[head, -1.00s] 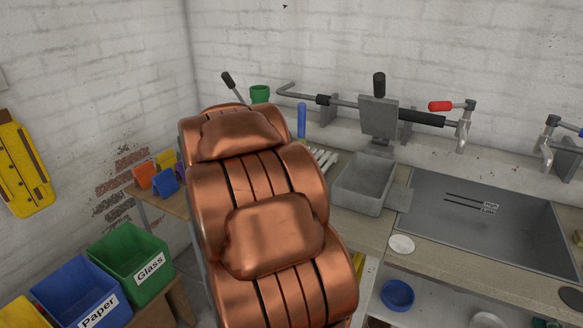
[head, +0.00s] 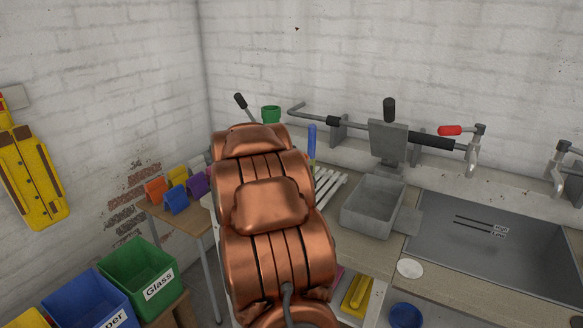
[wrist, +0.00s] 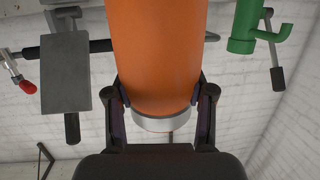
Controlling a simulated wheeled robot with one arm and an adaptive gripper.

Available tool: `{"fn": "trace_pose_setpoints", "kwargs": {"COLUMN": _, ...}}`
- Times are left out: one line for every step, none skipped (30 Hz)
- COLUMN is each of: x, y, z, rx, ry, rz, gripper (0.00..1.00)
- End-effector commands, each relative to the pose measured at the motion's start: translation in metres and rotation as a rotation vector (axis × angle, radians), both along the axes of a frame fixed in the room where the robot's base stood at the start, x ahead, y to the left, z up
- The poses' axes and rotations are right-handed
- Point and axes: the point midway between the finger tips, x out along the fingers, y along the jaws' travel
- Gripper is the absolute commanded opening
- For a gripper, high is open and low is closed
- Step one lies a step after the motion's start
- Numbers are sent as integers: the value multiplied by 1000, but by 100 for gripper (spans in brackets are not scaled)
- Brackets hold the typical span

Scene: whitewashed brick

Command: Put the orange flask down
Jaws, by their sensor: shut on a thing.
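The orange flask (wrist: 158,50) fills the upper middle of the wrist view, with a pale grey band at its near end. My gripper (wrist: 160,100) is shut on it, one dark finger on each side near that band. The far end of the flask runs out of the wrist picture. In the head view my copper-coloured arm stands in the middle and hides the gripper and the flask.
A worktop carries a grey box (head: 373,208) and a dark sink (head: 500,240). White slats (head: 328,187) and a blue cylinder (head: 311,142) are behind my arm. A green bin (head: 138,267) and blue bin (head: 85,300) stand left. Worktop around the white disc (head: 410,268) looks clear.

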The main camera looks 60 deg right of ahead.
Motion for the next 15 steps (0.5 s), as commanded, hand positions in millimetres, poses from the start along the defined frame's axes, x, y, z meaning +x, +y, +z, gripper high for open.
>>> {"fn": "trace_pose_setpoints", "kwargs": {"x": 5, "y": -5, "z": 1, "rx": 0, "ry": 1, "rz": 0, "gripper": 29}}
{"fn": "trace_pose_setpoints", "kwargs": {"x": 9, "y": -8, "z": 1, "rx": -1, "ry": 1, "rz": 0, "gripper": 29}}
{"fn": "trace_pose_setpoints", "kwargs": {"x": 12, "y": -11, "z": 1, "rx": -2, "ry": 0, "rz": 0, "gripper": 29}}
{"fn": "trace_pose_setpoints", "kwargs": {"x": 15, "y": -13, "z": 1, "rx": -2, "ry": 0, "rz": 0, "gripper": 29}}
{"fn": "trace_pose_setpoints", "kwargs": {"x": 18, "y": -16, "z": 0, "rx": -2, "ry": 0, "rz": 0, "gripper": 29}}
{"fn": "trace_pose_setpoints", "kwargs": {"x": 21, "y": -19, "z": -1, "rx": -1, "ry": 0, "rz": 0, "gripper": 29}}
{"fn": "trace_pose_setpoints", "kwargs": {"x": 24, "y": -22, "z": -1, "rx": 0, "ry": 0, "rz": -1, "gripper": 29}}
{"fn": "trace_pose_setpoints", "kwargs": {"x": 27, "y": -24, "z": -2, "rx": -1, "ry": 0, "rz": -2, "gripper": 29}}
{"fn": "trace_pose_setpoints", "kwargs": {"x": 31, "y": -28, "z": -1, "rx": -2, "ry": -1, "rz": -1, "gripper": 29}}
{"fn": "trace_pose_setpoints", "kwargs": {"x": 34, "y": -30, "z": -1, "rx": -3, "ry": -2, "rz": -1, "gripper": 29}}
{"fn": "trace_pose_setpoints", "kwargs": {"x": 37, "y": -33, "z": -1, "rx": -3, "ry": -1, "rz": -1, "gripper": 29}}
{"fn": "trace_pose_setpoints", "kwargs": {"x": 40, "y": -35, "z": -2, "rx": -3, "ry": -1, "rz": -1, "gripper": 29}}
{"fn": "trace_pose_setpoints", "kwargs": {"x": 42, "y": -38, "z": -3, "rx": -3, "ry": 0, "rz": -1, "gripper": 29}}
{"fn": "trace_pose_setpoints", "kwargs": {"x": 44, "y": -40, "z": -3, "rx": -2, "ry": 1, "rz": -2, "gripper": 29}}
{"fn": "trace_pose_setpoints", "kwargs": {"x": 47, "y": -42, "z": -4, "rx": -2, "ry": 1, "rz": -2, "gripper": 29}}
